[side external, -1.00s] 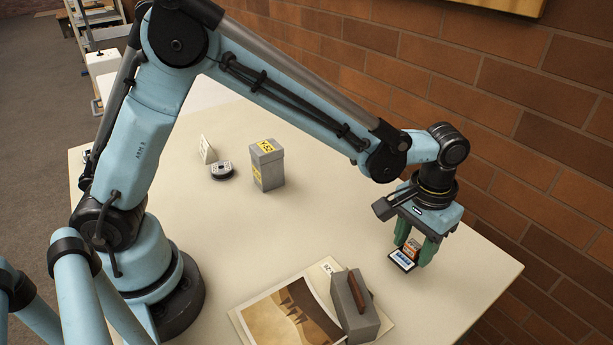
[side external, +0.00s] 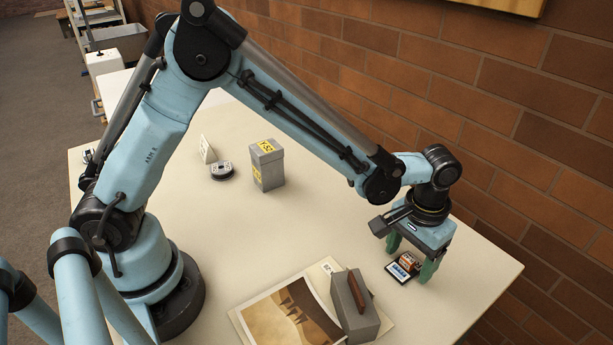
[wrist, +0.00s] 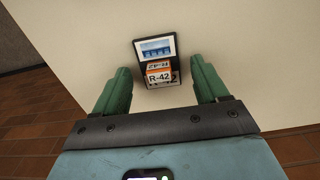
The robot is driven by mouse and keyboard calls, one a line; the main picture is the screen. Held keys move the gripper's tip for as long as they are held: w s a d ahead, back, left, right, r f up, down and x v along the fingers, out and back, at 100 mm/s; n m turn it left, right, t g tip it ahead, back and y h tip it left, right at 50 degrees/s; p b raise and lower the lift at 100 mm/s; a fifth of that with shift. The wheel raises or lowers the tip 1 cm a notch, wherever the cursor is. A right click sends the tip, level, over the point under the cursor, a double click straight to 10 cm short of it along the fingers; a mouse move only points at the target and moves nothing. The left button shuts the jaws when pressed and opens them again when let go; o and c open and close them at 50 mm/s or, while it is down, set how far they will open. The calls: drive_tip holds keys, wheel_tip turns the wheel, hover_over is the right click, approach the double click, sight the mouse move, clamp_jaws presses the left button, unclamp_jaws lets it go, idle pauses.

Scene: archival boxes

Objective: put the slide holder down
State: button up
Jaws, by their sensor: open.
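The slide holder (side external: 403,267) is a small dark piece with a blue-and-white picture panel and an orange-and-white label. It appears to rest on the table near the right edge. In the wrist view the slide holder (wrist: 155,48) shows its panel at the top and a label reading R-42 below. My gripper (side external: 412,265) is open around it. In the wrist view the green fingers of my gripper (wrist: 162,85) stand apart on either side, with gaps between them and the holder.
A tall grey box (side external: 267,165) and a round dark device (side external: 222,171) stand farther back. A brick wall (side external: 480,130) runs close behind my gripper.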

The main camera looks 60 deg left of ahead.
sight(410, 257)
drive_tip(key=shift+r, duration=0.15)
wheel_tip(410, 257, up, 11)
drive_tip(key=s+a+r+t, duration=0.1)
drive_tip(key=s+a+t, duration=0.2)
drive_tip(key=a, duration=0.6)
drive_tip(key=s+a+r+t, duration=0.1)
drive_tip(key=s+a+t, duration=0.3)
drive_tip(key=s+a, duration=0.3)
drive_tip(key=a, duration=0.3)
drive_tip(key=shift+s, duration=0.4)
